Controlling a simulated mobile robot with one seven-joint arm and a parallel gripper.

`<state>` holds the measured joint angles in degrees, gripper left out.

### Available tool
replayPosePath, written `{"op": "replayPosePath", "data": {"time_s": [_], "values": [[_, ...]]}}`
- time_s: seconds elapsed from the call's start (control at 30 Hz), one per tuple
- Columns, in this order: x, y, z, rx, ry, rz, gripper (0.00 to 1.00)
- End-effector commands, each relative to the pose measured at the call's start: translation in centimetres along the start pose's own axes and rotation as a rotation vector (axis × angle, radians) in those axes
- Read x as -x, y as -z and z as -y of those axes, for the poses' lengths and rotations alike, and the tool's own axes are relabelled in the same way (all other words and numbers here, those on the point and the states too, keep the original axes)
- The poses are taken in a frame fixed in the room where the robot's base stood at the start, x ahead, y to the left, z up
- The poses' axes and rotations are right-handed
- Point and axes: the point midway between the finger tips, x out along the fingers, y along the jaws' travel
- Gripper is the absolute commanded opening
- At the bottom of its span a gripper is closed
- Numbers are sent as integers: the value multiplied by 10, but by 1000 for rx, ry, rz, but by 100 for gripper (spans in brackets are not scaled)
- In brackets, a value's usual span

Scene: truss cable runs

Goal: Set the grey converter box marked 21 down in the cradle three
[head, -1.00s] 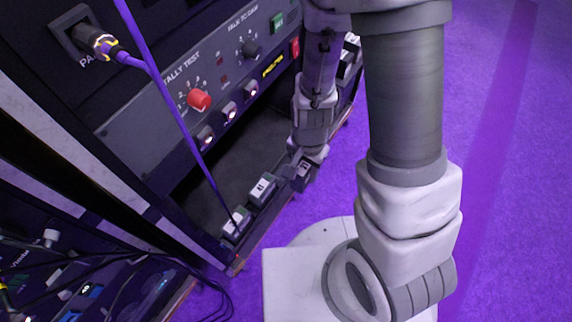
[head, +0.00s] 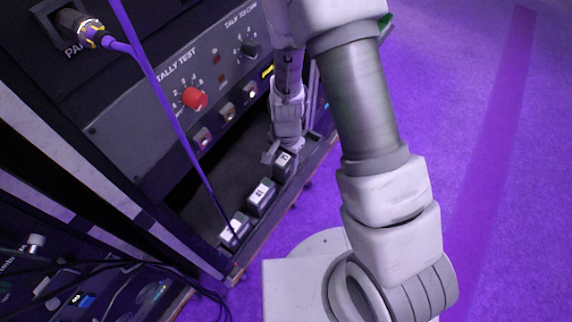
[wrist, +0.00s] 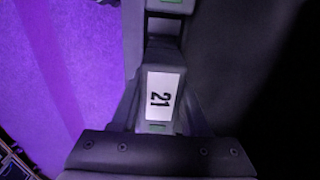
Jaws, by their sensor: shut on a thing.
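My gripper (head: 281,153) is shut on the grey converter box marked 21 (wrist: 160,98). In the wrist view the box sits between the two fingers, with its white label facing the camera. In the head view the held box (head: 284,162) is at the far end of a row of similar boxes along the rack's ledge. It looks roughly in line with that row. What is under the box is hidden, so I cannot tell whether it touches a cradle. I cannot make out cradle three.
A box marked 41 (head: 261,196) sits nearer in the row. Another box (head: 235,231) at the near end has a purple cable (head: 172,110) running down to it. Another box (wrist: 170,6) shows beyond the held one. A panel with a red knob (head: 195,98) rises behind.

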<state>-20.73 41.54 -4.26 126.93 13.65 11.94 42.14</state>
Motion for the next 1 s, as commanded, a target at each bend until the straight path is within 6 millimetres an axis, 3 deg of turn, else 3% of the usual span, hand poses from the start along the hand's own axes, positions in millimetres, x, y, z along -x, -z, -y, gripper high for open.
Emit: {"op": "replayPosePath", "data": {"time_s": [0.1, 0.47, 0.5, 0.63, 1.0], "values": [[-16, 0, 0, 0, 0, 1, 0], [-20, 0, 0, 0, 1, -1, 0], [-18, 0, 0, 0, 1, 0, 50], [-18, 0, 0, 0, 0, 0, 74], [-14, 0, 0, 0, 1, 0, 75]]}}
